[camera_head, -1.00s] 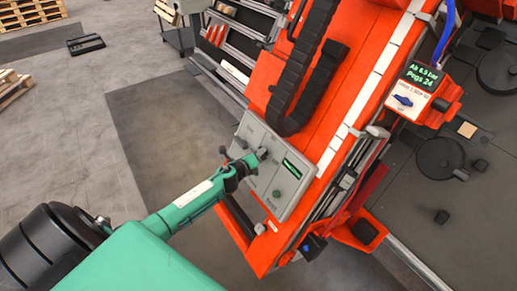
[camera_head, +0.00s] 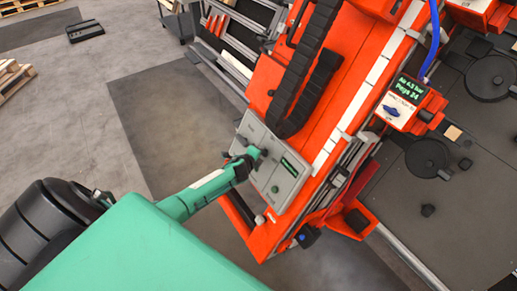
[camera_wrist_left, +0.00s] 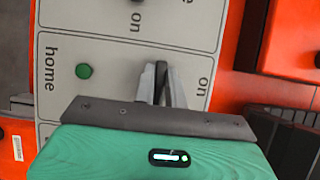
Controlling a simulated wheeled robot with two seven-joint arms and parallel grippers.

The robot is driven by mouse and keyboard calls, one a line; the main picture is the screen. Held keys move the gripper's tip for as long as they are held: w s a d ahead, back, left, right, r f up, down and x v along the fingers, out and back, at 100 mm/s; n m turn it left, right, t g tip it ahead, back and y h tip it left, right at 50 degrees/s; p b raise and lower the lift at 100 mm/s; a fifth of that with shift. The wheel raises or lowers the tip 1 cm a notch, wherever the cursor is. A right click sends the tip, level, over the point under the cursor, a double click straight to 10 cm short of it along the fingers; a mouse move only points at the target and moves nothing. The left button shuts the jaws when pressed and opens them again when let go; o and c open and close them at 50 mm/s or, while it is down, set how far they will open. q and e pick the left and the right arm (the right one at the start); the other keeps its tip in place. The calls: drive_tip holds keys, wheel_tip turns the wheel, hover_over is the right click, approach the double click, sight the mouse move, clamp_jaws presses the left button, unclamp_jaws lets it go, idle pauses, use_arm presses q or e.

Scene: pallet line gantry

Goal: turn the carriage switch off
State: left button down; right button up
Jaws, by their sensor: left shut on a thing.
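My left gripper (camera_head: 254,156) reaches the panel from the lower left. In the left wrist view my left gripper (camera_wrist_left: 161,88) is shut on a dark switch lever (camera_wrist_left: 162,68), with a finger on either side. An "on" label is printed to the right of the lever. The switch's name and most of its base are hidden by the gripper. Beside it are a green button (camera_wrist_left: 83,71) and the word "home". My right gripper is not in view.
A separate box with an "Air 4.5 bar, Pegs 24" display (camera_head: 419,92) and a blue rotary knob (camera_head: 391,110) stands to the right. A black cable chain (camera_head: 305,95) runs above the panel. Open floor lies to the left.

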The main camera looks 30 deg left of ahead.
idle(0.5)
use_arm(q)
drive_tip(key=c, duration=1.4)
unclamp_jaws()
drive_tip(key=shift+c, duration=0.2)
drive_tip(key=shift+s, duration=0.1)
drive_tip(key=v, duration=1.3)
drive_tip(key=shift+s+r, duration=0.25)
